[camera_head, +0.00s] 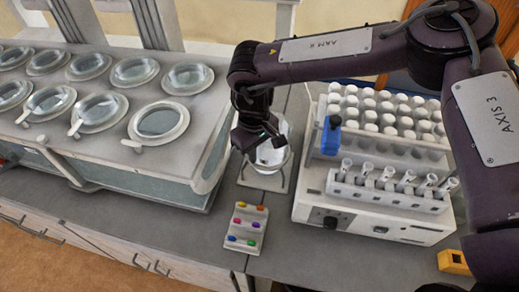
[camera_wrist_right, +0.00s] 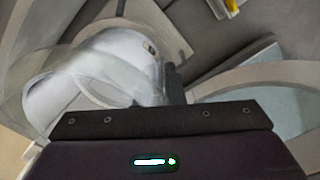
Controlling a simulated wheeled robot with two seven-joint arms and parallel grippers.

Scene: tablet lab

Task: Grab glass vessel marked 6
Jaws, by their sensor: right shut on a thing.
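A clear, rounded glass vessel (camera_head: 270,157) sits at a small grey stand (camera_head: 262,182) in the middle of the counter. My right gripper (camera_head: 262,135) is at its upper part and is shut on it. In the right wrist view the glass vessel (camera_wrist_right: 95,75) lies left of the dark finger (camera_wrist_right: 174,85), touching or very close to it. I cannot read a number on the vessel. The gripper and arm hide part of its rim. My left gripper is not in view.
A water bath (camera_head: 190,165) with several round covered vessels stands to the left. An instrument (camera_head: 345,205) with capped vials and a tube rack stands to the right. A small tray (camera_head: 246,228) with coloured pieces lies in front. Bare counter surrounds this tray.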

